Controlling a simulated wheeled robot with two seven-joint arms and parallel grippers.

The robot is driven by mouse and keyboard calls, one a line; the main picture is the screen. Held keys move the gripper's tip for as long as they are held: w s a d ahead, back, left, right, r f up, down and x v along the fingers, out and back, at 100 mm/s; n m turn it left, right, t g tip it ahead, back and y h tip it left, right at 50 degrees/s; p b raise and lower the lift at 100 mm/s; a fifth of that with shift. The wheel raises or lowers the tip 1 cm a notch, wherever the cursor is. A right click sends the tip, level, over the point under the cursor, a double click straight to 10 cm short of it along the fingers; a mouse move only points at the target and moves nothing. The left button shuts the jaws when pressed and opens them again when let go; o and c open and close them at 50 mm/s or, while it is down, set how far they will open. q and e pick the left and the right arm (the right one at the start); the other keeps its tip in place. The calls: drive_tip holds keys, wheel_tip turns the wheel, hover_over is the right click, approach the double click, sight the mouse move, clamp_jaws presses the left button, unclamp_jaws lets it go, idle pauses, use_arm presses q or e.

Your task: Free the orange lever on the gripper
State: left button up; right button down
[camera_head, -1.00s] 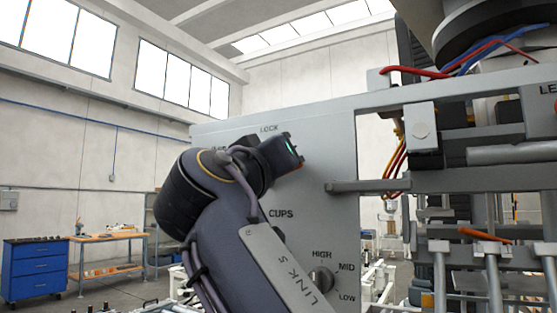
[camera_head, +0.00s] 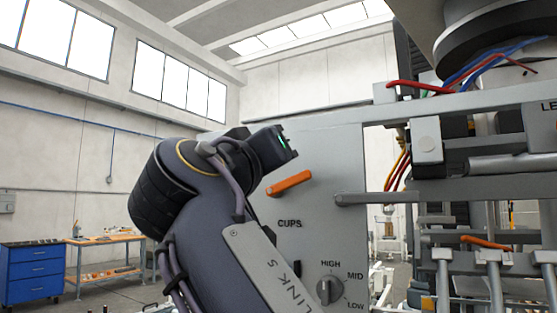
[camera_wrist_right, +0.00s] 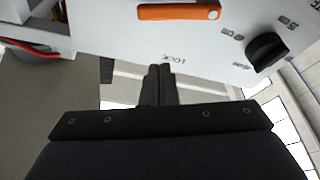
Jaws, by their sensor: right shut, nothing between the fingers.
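An orange lever (camera_head: 290,183) lies nearly level, its right end slightly raised, on the pale side plate (camera_head: 345,150) of the large gripper, above the word CUPS. In the right wrist view the orange lever (camera_wrist_right: 180,12) is at the top edge, with a round pivot at its right end. The word LOCK is printed between it and my right gripper (camera_wrist_right: 160,68). That gripper's fingers are together, empty and apart from the lever in the picture. In the head view my right arm's wrist hides the fingers. My left gripper is not in view.
A dark knob (camera_head: 328,291) marked HIGH, MID, LOW sits below the lever. Another black knob (camera_wrist_right: 267,50) with cm marks shows in the right wrist view. A grey bar (camera_head: 375,199) juts from the plate. Another orange piece (camera_head: 487,242) lies among rails at right.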

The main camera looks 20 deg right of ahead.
drive_tip(key=shift+b+v, duration=0.55)
drive_tip(key=shift+v, duration=1.9)
drive_tip(key=shift+w+a, duration=0.15)
drive_tip(key=shift+w, duration=0.05)
